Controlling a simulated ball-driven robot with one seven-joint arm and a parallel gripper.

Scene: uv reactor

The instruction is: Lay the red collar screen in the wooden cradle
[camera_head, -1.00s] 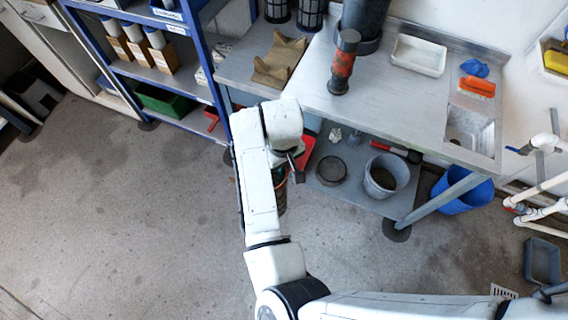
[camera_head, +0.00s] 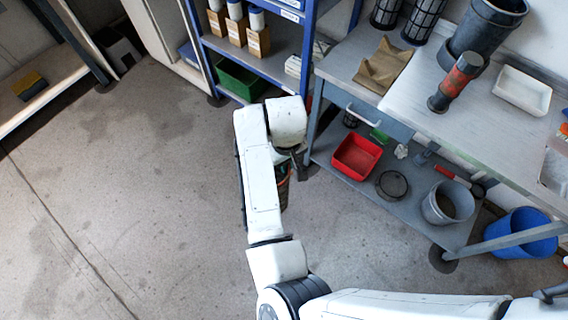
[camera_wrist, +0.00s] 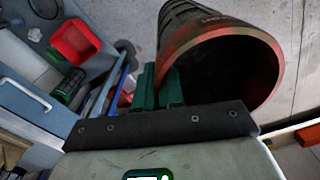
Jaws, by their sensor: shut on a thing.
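The red collar screen (camera_wrist: 222,48) is a dark mesh cylinder with a worn red rim, its open end towards the wrist camera. My gripper (camera_wrist: 160,82) has green fingers shut on the rim wall at its left side. In the head view the screen (camera_head: 283,192) is mostly hidden behind my arm, held over the floor in front of the shelving. The wooden cradle (camera_head: 383,66) is a tan block with a hollowed top, lying empty on the left part of the bench. The gripper is well apart from it, lower and to its left.
A dark cylinder with a red band (camera_head: 456,82) stands right of the cradle, before a grey bucket-like vessel (camera_head: 487,30). Two dark mesh screens stand behind the cradle. A blue shelf rack (camera_head: 197,45) is left of the bench. A red bin (camera_head: 357,156) sits on the lower shelf. Floor at left is clear.

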